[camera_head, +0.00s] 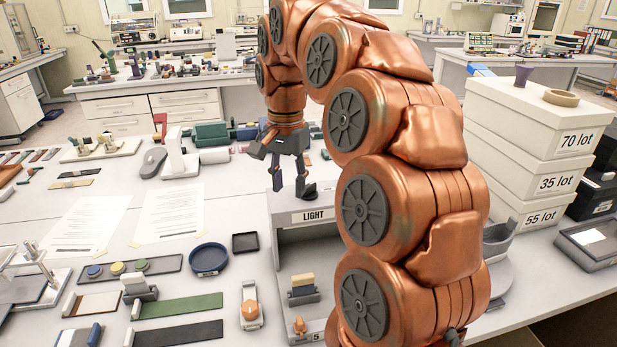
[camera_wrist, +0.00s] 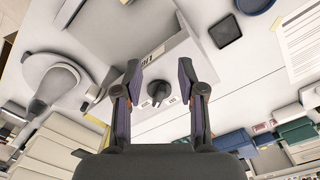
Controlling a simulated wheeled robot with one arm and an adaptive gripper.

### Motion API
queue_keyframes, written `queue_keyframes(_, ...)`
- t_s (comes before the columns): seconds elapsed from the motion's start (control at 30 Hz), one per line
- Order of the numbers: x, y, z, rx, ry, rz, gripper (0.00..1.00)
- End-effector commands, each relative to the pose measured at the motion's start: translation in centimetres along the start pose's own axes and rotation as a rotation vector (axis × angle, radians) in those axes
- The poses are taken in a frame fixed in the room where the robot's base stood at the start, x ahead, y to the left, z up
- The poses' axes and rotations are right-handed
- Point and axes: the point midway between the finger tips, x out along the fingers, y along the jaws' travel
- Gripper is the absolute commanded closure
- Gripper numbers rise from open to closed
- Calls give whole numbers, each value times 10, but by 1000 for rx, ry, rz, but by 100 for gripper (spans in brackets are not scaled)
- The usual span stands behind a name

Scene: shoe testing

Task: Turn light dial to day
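The light box, with a LIGHT label (camera_head: 314,216) on its front, stands in the middle of the table in the head view. In the wrist view, the dark light dial (camera_wrist: 158,92) sits on the box's pale top, with small labels beside it too small to read. My gripper (camera_head: 291,189) is open and points down over the box top. In the wrist view, the fingers of my gripper (camera_wrist: 158,72) lie on either side of the dial, apart from it, with nothing held. I cannot tell how high the fingertips are above it.
White lot boxes (camera_head: 533,150) are stacked to the right of my arm. A blue round dish (camera_head: 208,258) and a small black tray (camera_head: 245,242) lie left of the light box. Paper sheets (camera_head: 170,212) lie farther left. Green boxes (camera_head: 210,135) stand behind.

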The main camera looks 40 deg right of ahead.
Motion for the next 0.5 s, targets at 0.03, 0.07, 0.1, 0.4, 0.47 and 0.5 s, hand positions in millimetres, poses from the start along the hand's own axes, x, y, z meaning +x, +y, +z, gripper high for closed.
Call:
queue_keyframes(0.03, -8, -2, -16, 65, 2, -5, 60)
queue_keyframes(0.07, -12, -2, -25, 104, 6, -9, 60)
queue_keyframes(0.1, -15, -2, -36, 154, 8, -11, 60)
queue_keyframes(0.4, -28, 4, -81, 383, 13, -19, 60)
queue_keyframes(0.47, -28, 5, -83, 397, 13, -19, 60)
queue_keyframes(0.5, -28, 6, -84, 402, 12, -18, 60)
